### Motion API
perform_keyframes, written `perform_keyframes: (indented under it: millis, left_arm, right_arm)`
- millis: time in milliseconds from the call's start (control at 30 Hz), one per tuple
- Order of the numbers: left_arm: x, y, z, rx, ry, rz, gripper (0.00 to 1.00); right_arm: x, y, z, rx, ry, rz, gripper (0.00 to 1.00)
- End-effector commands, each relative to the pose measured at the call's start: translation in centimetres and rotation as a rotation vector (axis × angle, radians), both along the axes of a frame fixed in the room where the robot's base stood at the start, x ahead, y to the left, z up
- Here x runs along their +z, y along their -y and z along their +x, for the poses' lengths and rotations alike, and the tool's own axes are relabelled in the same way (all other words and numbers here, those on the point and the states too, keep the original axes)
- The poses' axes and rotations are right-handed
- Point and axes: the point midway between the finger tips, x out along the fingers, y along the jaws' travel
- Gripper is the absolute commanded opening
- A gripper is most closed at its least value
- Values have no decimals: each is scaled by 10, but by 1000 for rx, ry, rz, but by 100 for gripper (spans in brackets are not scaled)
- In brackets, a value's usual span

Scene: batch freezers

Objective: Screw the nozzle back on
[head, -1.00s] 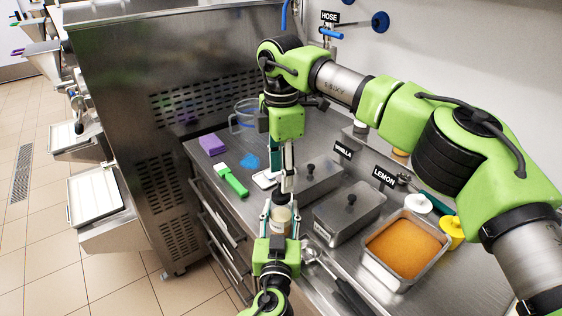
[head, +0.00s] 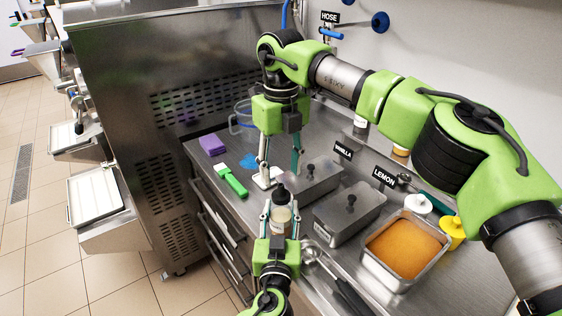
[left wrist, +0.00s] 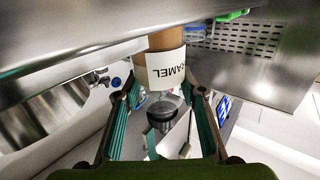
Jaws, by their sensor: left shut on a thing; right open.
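The bottle (head: 281,218) stands upright in my left gripper (head: 281,216), whose fingers are shut on it from both sides. In the left wrist view its label reads CARAMEL (left wrist: 166,70), upside down. A dark nozzle cap (head: 280,194) sits on the bottle's top and also shows in the left wrist view (left wrist: 161,108). I cannot tell how tightly it is seated. My right gripper (head: 280,174) is open and empty just above and behind the cap, its fingers spread wide and pointing down.
Lidded steel tubs (head: 348,214) stand to the right, with an orange-filled pan (head: 405,246) farther right. A scoop (head: 312,252) lies beside the bottle.

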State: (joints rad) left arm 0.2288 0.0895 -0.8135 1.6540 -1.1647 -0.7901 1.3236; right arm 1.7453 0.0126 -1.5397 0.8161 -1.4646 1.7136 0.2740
Motion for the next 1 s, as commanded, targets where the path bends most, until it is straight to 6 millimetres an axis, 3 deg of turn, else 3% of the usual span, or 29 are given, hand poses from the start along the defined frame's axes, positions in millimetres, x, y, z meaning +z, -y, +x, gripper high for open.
perform_keyframes:
  millis: [1000]
  left_arm:
    - [0, 0, 0, 0, -1, 0, 0]
  right_arm:
    - [11, 0, 0, 1781, 1, -1, 45]
